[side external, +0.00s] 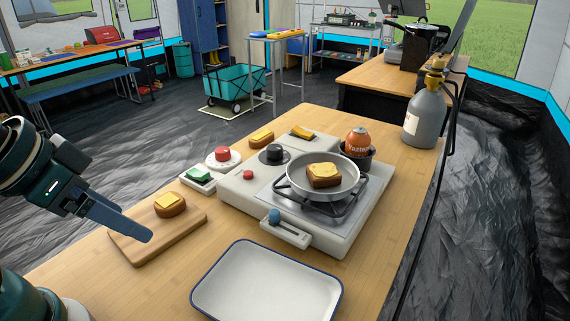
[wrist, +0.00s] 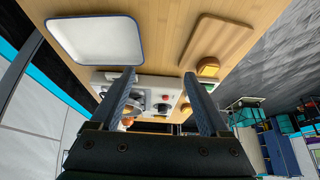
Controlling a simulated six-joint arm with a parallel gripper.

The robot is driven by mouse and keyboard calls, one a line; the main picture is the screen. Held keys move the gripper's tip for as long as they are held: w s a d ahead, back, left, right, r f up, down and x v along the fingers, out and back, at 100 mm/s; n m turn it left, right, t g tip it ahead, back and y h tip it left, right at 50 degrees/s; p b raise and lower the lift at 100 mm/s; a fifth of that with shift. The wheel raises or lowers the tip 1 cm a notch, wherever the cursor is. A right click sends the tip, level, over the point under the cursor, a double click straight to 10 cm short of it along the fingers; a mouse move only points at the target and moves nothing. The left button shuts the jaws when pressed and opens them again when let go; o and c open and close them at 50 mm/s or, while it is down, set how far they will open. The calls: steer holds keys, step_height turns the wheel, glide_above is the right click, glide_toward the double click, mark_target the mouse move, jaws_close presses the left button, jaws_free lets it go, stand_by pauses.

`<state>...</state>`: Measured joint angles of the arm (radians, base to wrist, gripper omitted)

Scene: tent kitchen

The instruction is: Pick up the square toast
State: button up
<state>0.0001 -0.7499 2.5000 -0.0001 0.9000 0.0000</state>
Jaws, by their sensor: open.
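A square-looking toast topped with yellow (side external: 323,175) lies in the frying pan (side external: 297,186) on the stove. A rounder toast with a yellow square on top (side external: 170,206) lies on the wooden board (side external: 134,251); it also shows in the wrist view (wrist: 208,67).
The white stove (side external: 240,186) fills the middle of the table. A white blue-rimmed tray (side external: 267,285) lies at the front. A red-topped round item (side external: 223,157), a green-topped item (side external: 198,177), an orange canister (side external: 358,143) and a grey gas bottle (side external: 425,115) stand around the stove.

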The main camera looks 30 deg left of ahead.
stand_by(0.4)
steer(key=o, duration=0.3)
steer(key=shift+o, duration=0.2)
